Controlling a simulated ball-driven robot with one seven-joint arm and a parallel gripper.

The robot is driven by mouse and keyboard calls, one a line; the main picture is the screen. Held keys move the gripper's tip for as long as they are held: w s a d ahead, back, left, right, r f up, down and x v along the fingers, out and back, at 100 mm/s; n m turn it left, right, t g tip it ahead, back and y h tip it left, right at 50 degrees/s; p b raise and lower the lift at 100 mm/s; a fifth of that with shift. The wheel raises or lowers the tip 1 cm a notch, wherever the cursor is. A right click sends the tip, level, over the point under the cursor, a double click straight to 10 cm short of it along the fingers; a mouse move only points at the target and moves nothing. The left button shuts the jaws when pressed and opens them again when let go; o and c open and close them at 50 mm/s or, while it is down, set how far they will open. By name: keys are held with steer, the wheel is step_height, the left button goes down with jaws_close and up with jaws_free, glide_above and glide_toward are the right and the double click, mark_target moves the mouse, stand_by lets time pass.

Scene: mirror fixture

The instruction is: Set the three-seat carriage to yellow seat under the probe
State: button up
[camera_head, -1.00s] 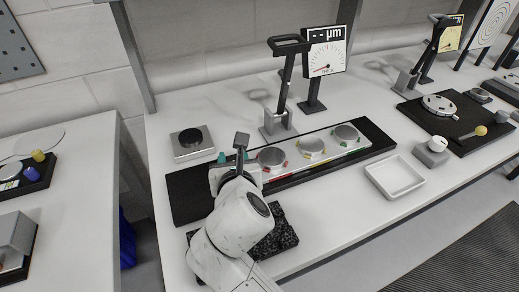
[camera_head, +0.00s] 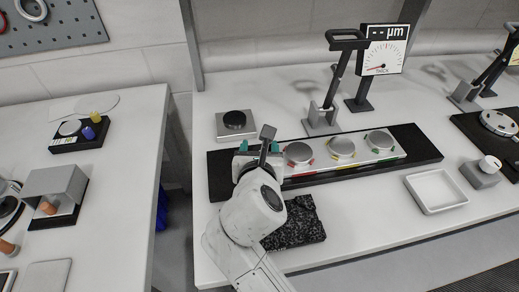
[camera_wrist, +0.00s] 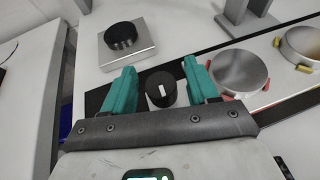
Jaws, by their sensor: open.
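The three-seat carriage (camera_head: 320,165) is a light bar on a black rail. It bears three round metal seats: the red-marked seat (camera_head: 299,153) at left, the yellow-marked seat (camera_head: 342,148) in the middle, the green-marked seat (camera_head: 379,141) at right. The probe stand (camera_head: 322,120) rises behind the rail, between the red and yellow seats in the picture. Its tip is not clearly visible. My gripper (camera_head: 259,147) is at the carriage's left end. In the wrist view its teal fingers (camera_wrist: 160,82) are open, with a black knob (camera_wrist: 161,90) between them, gaps showing on both sides.
A dial gauge (camera_head: 382,52) stands behind the probe. A metal block with a black puck (camera_head: 235,122) stands behind the rail's left part. A dark speckled slab (camera_head: 300,225) lies in front, beside my arm. A white tray (camera_head: 437,208) stands at front right.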

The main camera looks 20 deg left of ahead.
steer(key=v, duration=1)
steer(key=shift+s+d, duration=0.15)
steer(key=shift+s, duration=0.2)
steer(key=shift+r, duration=0.15)
